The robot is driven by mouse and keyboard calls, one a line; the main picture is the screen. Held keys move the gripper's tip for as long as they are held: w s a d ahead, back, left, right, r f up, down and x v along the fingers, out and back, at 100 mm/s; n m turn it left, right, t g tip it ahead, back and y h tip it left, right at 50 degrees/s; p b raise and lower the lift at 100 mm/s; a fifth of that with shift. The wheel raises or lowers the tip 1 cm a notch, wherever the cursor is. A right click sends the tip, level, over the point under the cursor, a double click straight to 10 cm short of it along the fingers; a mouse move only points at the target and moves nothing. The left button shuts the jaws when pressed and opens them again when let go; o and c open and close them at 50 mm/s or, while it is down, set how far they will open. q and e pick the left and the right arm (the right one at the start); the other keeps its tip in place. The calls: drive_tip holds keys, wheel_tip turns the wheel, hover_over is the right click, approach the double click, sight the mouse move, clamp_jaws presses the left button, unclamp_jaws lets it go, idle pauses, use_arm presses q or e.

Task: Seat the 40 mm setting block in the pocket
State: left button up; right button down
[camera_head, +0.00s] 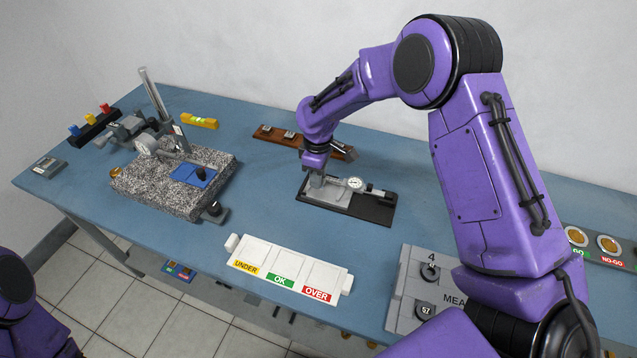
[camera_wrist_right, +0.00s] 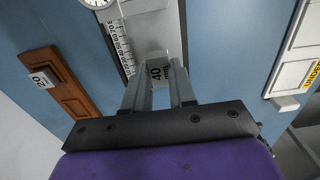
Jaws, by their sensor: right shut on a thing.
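My right gripper (camera_head: 315,172) reaches down over the left part of a grey device with a dial (camera_head: 355,184) on a black base (camera_head: 375,212). In the right wrist view the gripper (camera_wrist_right: 158,88) is shut on the setting block (camera_wrist_right: 158,70), a light block marked "40 mm". The block is between the fingertips, close to the device's ruled scale (camera_wrist_right: 121,46). The pocket is not clearly visible, and I cannot tell whether the block touches anything below it. My left gripper is out of view.
A wooden rack (camera_head: 265,134) with blocks stands behind the device; a "20" block (camera_wrist_right: 42,80) sits on it. A granite stand (camera_head: 165,195) is at the left. A white UNDER/OK/OVER tray (camera_head: 310,270) is in front. Blue table (camera_head: 245,215) lies clear between them.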

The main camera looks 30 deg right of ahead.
wheel_tip(320, 180, up, 3)
drive_tip(key=shift+f+p, duration=0.1)
drive_tip(key=shift+p, duration=1)
drive_tip(key=shift+f, duration=0.1)
